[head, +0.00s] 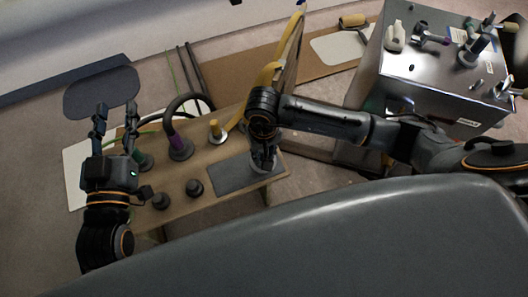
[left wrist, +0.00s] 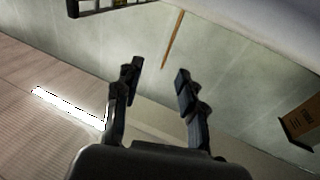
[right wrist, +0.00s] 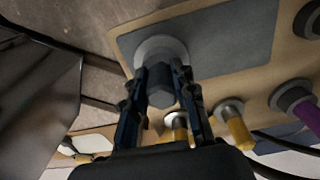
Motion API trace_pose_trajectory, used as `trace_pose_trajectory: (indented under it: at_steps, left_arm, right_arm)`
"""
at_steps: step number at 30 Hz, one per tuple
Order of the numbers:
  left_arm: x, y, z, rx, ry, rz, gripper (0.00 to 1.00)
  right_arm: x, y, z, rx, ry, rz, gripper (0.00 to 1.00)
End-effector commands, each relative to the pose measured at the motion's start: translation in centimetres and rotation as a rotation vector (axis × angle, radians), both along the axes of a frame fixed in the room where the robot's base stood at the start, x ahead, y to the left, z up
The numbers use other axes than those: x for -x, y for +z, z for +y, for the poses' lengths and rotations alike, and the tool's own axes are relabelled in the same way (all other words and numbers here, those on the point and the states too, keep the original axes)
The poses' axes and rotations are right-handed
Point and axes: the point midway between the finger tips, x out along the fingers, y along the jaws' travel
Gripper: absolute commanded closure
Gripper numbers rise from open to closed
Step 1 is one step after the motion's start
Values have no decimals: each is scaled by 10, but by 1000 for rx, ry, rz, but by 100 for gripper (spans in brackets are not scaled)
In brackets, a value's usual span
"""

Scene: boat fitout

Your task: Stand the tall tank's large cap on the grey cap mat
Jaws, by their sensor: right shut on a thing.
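The large cap (right wrist: 158,50) has a pale round flange and a dark faceted knob. My right gripper (right wrist: 160,82) is shut on that knob, with a finger on either side. In the head view my right gripper (head: 263,158) points down at the right end of the grey cap mat (head: 232,180) and hides most of the cap. The mat also shows in the right wrist view (right wrist: 230,45); the flange overlaps its edge there. I cannot tell whether the flange touches it. My left gripper (head: 116,108) is open and empty above the table's left end.
A shiny metal tank (head: 415,85) with several fittings stands at the right. The mat's left part is bare.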

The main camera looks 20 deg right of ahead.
Motion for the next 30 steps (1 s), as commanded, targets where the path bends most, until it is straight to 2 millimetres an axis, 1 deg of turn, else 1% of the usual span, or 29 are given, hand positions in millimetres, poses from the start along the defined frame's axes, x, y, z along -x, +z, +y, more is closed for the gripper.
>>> trace_pose_trajectory:
  at_steps: [10,11,12,13,14,25,27,30]
  left_arm:
    - [1,8,-1,12,-2,-47,60]
    - [1,9,-1,13,-2,-51,60]
    - [1,10,-1,14,-2,-52,60]
    - [1,10,-1,14,-2,-52,60]
    - [1,10,-1,14,-2,-52,60]
    - [0,8,-1,10,-2,-38,60]
    - [0,0,0,-1,0,9,60]
    - [0,-16,2,-24,5,95,60]
  right_arm:
    - [0,-2,0,0,0,0,100]
    - [0,-2,0,0,0,0,67]
    - [0,-2,0,0,0,0,59]
    - [0,-2,0,0,0,0,53]
    - [0,-2,0,0,0,0,50]
    - [0,0,0,0,0,0,50]
    - [0,2,0,0,0,0,50]
    - [-1,17,0,1,2,-3,50]
